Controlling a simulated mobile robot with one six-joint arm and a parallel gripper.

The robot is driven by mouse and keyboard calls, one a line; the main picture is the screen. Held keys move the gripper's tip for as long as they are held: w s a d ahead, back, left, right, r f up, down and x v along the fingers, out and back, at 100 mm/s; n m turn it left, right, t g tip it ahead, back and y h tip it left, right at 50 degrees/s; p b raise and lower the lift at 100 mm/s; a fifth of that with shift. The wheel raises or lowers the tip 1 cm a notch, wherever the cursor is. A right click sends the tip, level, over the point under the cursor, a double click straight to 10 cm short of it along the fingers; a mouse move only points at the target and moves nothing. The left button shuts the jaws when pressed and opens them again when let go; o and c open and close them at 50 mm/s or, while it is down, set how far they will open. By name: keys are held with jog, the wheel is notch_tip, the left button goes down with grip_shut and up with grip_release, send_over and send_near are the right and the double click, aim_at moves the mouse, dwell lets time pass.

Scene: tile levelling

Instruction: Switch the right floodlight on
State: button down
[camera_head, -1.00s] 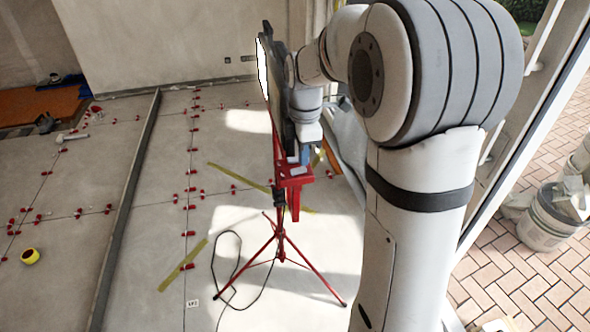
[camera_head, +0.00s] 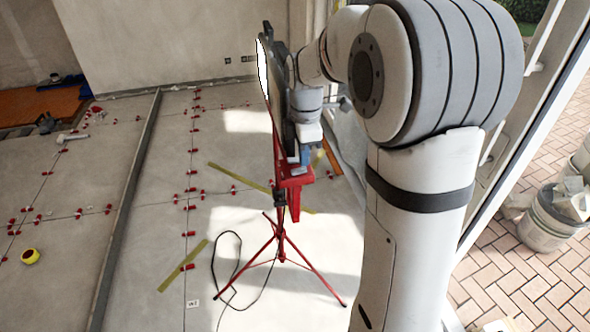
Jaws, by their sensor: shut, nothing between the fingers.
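One floodlight (camera_head: 279,95) stands on a red tripod (camera_head: 281,240), right of the picture's middle line of tiles. I see it nearly edge-on. Its bright white face (camera_head: 262,66) points left and its dark back faces my arm. A red bracket (camera_head: 294,178) sits below the lamp, with a black cable running down to the floor. My gripper (camera_head: 294,156) is shut and empty, pointing down close behind the lamp, just above the bracket. Whether it touches either is hard to tell. The switch cannot be made out.
A black cable (camera_head: 238,262) loops on the floor beside the tripod. A long grey bar (camera_head: 128,205) lies across the tiles among several red clips. A yellow tape roll (camera_head: 31,256) is at left. A bucket (camera_head: 547,220) stands on the paving outside, at right.

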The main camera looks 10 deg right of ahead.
aim_at(305, 171)
jog(key=shift+f+b, duration=0.65)
jog(key=shift+f, duration=0.3)
dwell(0.6)
jog(key=shift+r, duration=0.15)
jog(key=shift+r+p, duration=2.7)
jog(key=shift+r, duration=0.75)
jog(key=shift+s, duration=0.1)
jog(key=s+m+t+b, duration=0.2)
jog(key=s+m+t, duration=0.1)
jog(key=s+m, duration=1.4)
jog(key=s, duration=0.4)
jog(key=shift+a, duration=0.3)
